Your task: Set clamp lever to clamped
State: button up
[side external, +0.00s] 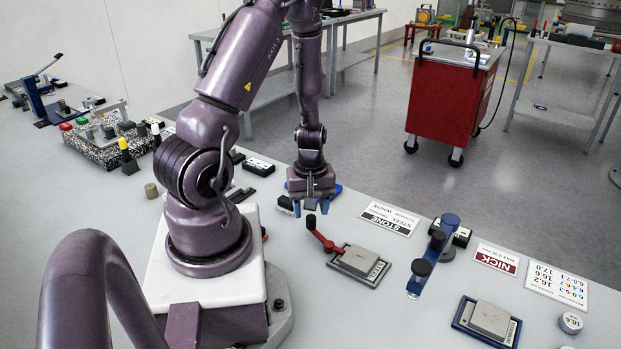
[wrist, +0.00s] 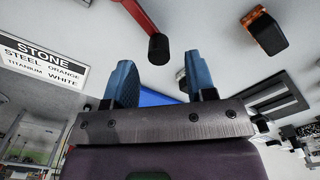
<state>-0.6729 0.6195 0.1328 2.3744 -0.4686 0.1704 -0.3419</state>
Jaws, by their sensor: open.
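A red lever (side external: 326,241) with a black knob (side external: 311,222) is attached at the corner of a dark fixture (side external: 341,266) holding a grey block marked STEEL (side external: 359,261). It looks like the clamp lever, and its knob end points up-left, towards my gripper (side external: 311,207). My gripper points down, open and empty, just behind the knob. In the wrist view, the red lever (wrist: 138,14) comes in from the top. Its black knob (wrist: 158,49) lies just beyond the gap between the blue fingers (wrist: 160,78), apart from both.
A blue lever-like device (side external: 437,250) with black knobs stands right of the fixture. A blue tray (side external: 460,318) with another grey block is at front right. A STONE sign (side external: 389,218) lies behind the fixture. A small black-and-orange block (wrist: 266,31) is near my gripper.

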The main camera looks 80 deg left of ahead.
notch_tip(320, 180, up, 10)
jog(key=shift+f, duration=0.15)
dwell(0.6)
jog(key=d+r+m+t, duration=0.5)
jog(key=d+r+m, duration=1.3)
jog(key=d+r, duration=0.1)
jog(key=shift+w+r+t, duration=0.3)
jog(key=shift+w+r, duration=0.1)
jog(key=shift+w, duration=0.05)
jog(key=shift+d, duration=0.1)
dwell(0.7)
